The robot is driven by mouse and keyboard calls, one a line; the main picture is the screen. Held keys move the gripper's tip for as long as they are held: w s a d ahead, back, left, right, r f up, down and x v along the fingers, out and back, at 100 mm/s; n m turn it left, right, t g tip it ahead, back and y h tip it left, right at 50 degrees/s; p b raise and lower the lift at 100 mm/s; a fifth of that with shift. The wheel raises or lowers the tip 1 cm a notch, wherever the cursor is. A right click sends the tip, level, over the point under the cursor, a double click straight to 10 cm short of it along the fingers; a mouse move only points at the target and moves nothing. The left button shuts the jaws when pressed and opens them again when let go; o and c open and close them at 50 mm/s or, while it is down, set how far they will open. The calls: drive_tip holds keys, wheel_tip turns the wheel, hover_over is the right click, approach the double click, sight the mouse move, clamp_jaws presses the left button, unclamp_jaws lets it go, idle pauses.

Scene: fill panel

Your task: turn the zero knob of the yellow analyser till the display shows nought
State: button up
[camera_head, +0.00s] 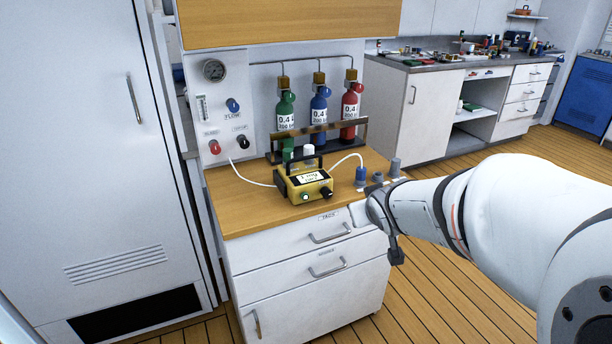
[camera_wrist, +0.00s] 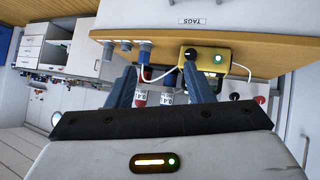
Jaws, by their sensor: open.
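The yellow analyser (camera_head: 292,191) sits on the wooden counter top, with a black handle. Its pale display faces up with dark characters too small to read surely. On its front are a black knob (camera_head: 326,192) at right and a small pale round part at left. In the wrist view the analyser (camera_wrist: 223,68) appears upside down, with the black knob (camera_wrist: 190,54) at left and a green-lit round part (camera_wrist: 217,58) beside it. My gripper (camera_wrist: 160,70) is open and empty, its fingers apart. The knob appears near the right fingertip in that view, with no visible contact.
Blue and grey capped fittings (camera_head: 361,176) stand right of the analyser; a white tube joins it. Green, blue and red cylinders (camera_head: 319,108) stand behind a rail. A gauge panel (camera_head: 219,105) is at left. Drawers (camera_head: 318,241) lie below the counter.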

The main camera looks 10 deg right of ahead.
drive_tip(key=w+f+n+t+y+b, duration=0.1)
drive_tip(key=w+f+n+t+b, duration=0.15)
drive_tip(key=w+f+b, duration=0.35)
drive_tip(key=n+t+y+b, duration=0.4)
drive_tip(key=y+b, duration=0.2)
approach(329, 195)
drive_tip(key=w, duration=0.2)
drive_tip(key=x, duration=0.2)
drive_tip(key=b+x, duration=0.1)
drive_tip(key=x, duration=0.4)
drive_tip(key=shift+w+a+f+b, duration=0.2)
drive_tip(key=shift+a+b, duration=0.1)
drive_tip(key=shift+a, duration=0.15)
drive_tip(key=shift+c, duration=0.5)
drive_tip(key=c, duration=0.9)
drive_tip(key=shift+f+n+b, duration=0.15)
drive_tip(key=shift+n+b, duration=0.1)
drive_tip(key=shift+b, duration=0.4)
drive_tip(key=shift+n+b, duration=0.8)
drive_tip(key=shift+b, duration=0.05)
drive_tip(key=shift+r+n, duration=0.2)
drive_tip(key=shift+n, duration=0.3)
